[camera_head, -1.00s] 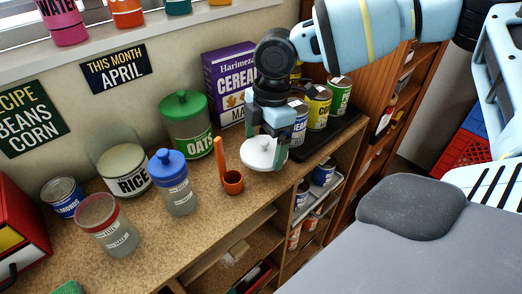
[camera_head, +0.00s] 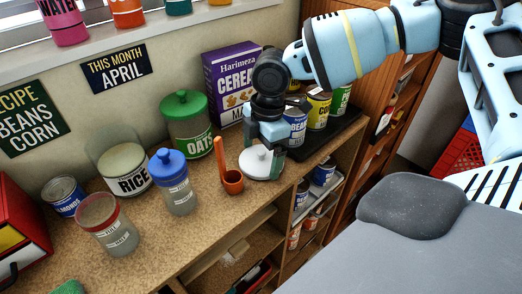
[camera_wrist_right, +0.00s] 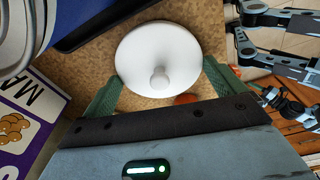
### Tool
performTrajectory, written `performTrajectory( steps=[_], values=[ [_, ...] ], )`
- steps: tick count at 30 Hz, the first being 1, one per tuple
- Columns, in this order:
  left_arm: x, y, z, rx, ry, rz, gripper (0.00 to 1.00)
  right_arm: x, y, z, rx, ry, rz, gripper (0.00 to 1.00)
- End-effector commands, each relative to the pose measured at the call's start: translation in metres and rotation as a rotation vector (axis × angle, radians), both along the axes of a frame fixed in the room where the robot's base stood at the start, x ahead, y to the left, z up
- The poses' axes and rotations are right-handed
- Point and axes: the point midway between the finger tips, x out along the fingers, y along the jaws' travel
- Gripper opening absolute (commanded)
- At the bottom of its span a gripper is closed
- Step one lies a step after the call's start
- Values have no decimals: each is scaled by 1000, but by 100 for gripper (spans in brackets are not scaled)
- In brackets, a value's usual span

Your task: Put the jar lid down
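The white jar lid (camera_head: 257,168), a round disc with a small knob on top, is flat and low over the right part of the counter, right of the orange scoop. I cannot tell whether it touches the counter. My right gripper (camera_head: 266,147) points down at it, with its fingers at opposite sides of the rim. In the right wrist view the lid (camera_wrist_right: 140,50) fills the space between the green fingers of the gripper (camera_wrist_right: 163,72), knob towards the camera. The glass rice jar (camera_head: 124,172) stands at left; its top looks uncovered. My left gripper is not in view.
The orange scoop (camera_head: 232,182) stands close left of the lid. A green-lidded oats jar (camera_head: 187,130) and a cereal box (camera_head: 228,82) stand behind. A dark tray (camera_head: 338,137) with several cans is at right. The counter's front edge (camera_head: 225,238) is near.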

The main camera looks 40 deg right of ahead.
Motion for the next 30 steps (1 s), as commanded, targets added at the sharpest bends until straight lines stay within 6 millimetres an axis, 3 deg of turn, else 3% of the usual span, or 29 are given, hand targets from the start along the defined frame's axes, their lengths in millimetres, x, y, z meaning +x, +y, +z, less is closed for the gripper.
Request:
performTrajectory(
  steps=[11,14,24,30],
  values=[
    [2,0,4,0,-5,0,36,0,0,7,0,-2,-1,100],
    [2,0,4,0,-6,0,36,1,-2,19,1,-4,-1,100],
    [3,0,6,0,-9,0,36,0,-10,86,0,-5,-2,100],
    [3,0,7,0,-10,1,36,-1,-13,113,1,-2,0,100]
  ],
)
